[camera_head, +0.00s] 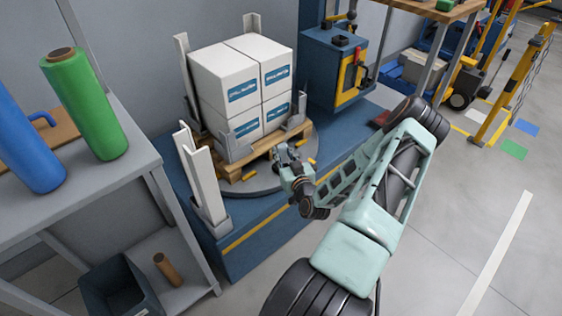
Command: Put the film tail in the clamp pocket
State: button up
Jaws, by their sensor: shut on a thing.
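My gripper (284,153) is at the front right of the pallet load, just off the wooden pallet and above the round turntable (246,184). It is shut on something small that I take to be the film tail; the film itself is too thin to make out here. White boxes with blue labels (226,77) are stacked on the pallet (230,171). Grey angled brackets (243,137) stand at the load's lower corners. I cannot tell which part is the clamp pocket; my gripper and arm may hide it.
White upright posts (203,177) stand around the turntable. A blue cabinet (332,62) is behind it on the right. Green (84,104) and blue (27,138) rolls stand on a grey bench at left.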

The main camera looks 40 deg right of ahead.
jog(key=shift+w+f+b, duration=0.2)
jog(key=shift+f+b, duration=0.35)
jog(key=shift+f, duration=1.3)
jog(key=shift+f, duration=0.15)
jog(key=o, duration=0.9)
jog(key=shift+o, duration=0.2)
